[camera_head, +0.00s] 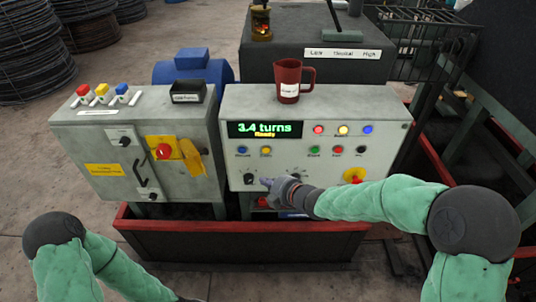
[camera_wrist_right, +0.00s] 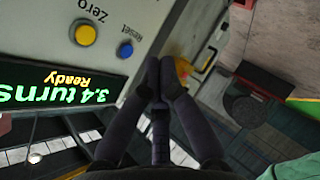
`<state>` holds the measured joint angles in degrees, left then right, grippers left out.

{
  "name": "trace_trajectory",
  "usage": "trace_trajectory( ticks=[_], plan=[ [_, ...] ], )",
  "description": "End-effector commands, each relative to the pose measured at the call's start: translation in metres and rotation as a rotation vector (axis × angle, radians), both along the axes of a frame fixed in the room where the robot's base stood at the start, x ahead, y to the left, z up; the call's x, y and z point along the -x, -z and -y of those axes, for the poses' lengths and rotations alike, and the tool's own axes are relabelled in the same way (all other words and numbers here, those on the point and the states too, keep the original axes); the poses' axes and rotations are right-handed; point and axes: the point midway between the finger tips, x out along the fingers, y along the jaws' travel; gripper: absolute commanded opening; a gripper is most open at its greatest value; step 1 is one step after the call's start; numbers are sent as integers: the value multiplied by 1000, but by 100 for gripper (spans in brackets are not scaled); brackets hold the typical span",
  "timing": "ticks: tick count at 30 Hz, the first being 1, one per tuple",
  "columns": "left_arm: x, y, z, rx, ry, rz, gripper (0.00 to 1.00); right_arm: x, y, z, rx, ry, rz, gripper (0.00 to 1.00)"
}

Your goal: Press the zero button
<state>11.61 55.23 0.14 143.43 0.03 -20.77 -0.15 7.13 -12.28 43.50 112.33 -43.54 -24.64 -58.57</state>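The zero button is a round yellow button on the grey control panel. It shows in the head view (camera_head: 266,151) below the display and in the right wrist view (camera_wrist_right: 85,34) beside its "Zero" label. A blue reset button (camera_head: 242,151) sits to its left in the head view. The display (camera_head: 265,129) reads "3.4 turns" and "Ready". My right gripper (camera_head: 267,183) is in front of the lower panel, below the zero button and apart from it. In the right wrist view its fingers (camera_wrist_right: 160,77) are together and empty. My left gripper is out of view.
A red mug (camera_head: 289,80) stands on top of the panel. A knob (camera_head: 249,179) is close left of my right gripper. A grey switch box (camera_head: 140,150) with a yellow and red rotary switch (camera_head: 164,149) stands left. A red-rimmed tray (camera_head: 240,226) lies below.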

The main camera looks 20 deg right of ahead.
Motion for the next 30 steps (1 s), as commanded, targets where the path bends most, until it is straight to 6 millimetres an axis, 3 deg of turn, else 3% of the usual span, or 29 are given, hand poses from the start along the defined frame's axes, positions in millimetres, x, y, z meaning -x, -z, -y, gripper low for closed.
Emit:
trace_trajectory(
  ticks=[6, 20, 30],
  plan=[
    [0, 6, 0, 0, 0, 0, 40, -3, -13, 2, 62, -35, 70, 0],
    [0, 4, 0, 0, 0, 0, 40, -6, -14, 3, 65, -37, 72, 0],
    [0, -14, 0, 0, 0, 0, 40, -39, -15, 12, 65, -37, 70, 0]
  ],
)
